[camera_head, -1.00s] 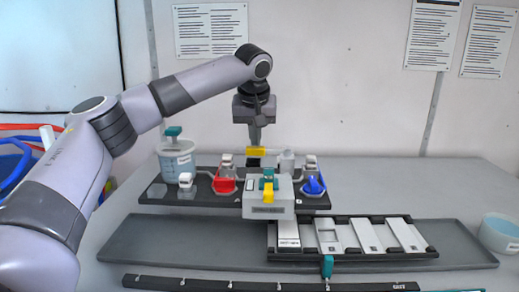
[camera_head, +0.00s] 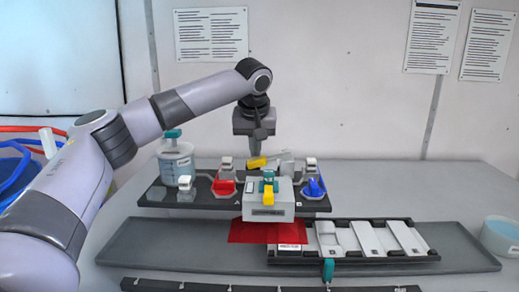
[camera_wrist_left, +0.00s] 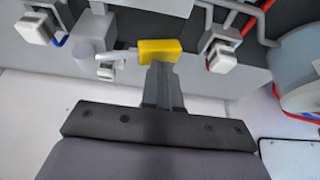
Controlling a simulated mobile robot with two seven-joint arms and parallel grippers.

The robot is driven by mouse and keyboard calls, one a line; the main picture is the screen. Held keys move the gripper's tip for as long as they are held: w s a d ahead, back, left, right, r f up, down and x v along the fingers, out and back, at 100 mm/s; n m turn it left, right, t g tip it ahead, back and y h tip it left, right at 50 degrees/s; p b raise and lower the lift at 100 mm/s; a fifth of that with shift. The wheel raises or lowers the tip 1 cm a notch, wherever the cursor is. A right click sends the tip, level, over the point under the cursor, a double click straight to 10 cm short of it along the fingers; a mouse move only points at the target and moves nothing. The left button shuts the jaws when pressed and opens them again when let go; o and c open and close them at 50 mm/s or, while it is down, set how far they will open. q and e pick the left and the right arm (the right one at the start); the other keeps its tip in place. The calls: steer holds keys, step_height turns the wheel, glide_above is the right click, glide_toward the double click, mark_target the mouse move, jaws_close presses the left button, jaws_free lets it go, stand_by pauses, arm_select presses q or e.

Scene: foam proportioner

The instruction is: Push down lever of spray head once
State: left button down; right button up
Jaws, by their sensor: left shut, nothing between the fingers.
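The spray head is a pale grey box (camera_head: 268,208) with a teal fitting and a yellow nozzle (camera_head: 267,196), in the middle of the head view. Behind it is a lever with a yellow grip (camera_head: 257,162), tilted now; the grip also shows in the wrist view (camera_wrist_left: 160,47). My left gripper (camera_head: 257,149) is shut and empty, pointing down, with its tips at the yellow grip; I cannot tell for sure whether they touch it. A flat red fan (camera_head: 250,233) shows below the spray head. My right gripper is not in view.
A dark rack holds red (camera_head: 224,187) and blue (camera_head: 314,187) parts and pale valves close around the lever. A clear jug (camera_head: 176,163) stands at the left. Pale panels (camera_head: 365,239) lie in a tray in front; a blue bowl (camera_head: 501,236) stands at the right.

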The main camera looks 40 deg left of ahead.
mark_target(255, 160)
arm_select(q)
step_height(255, 160, up, 3)
steer(key=shift+f+p, duration=0.1)
steer(key=shift+p, duration=1)
step_height(255, 160, up, 5)
steer(key=shift+f, duration=0.1)
steer(key=shift+s, duration=0.1)
stand_by(1.0)
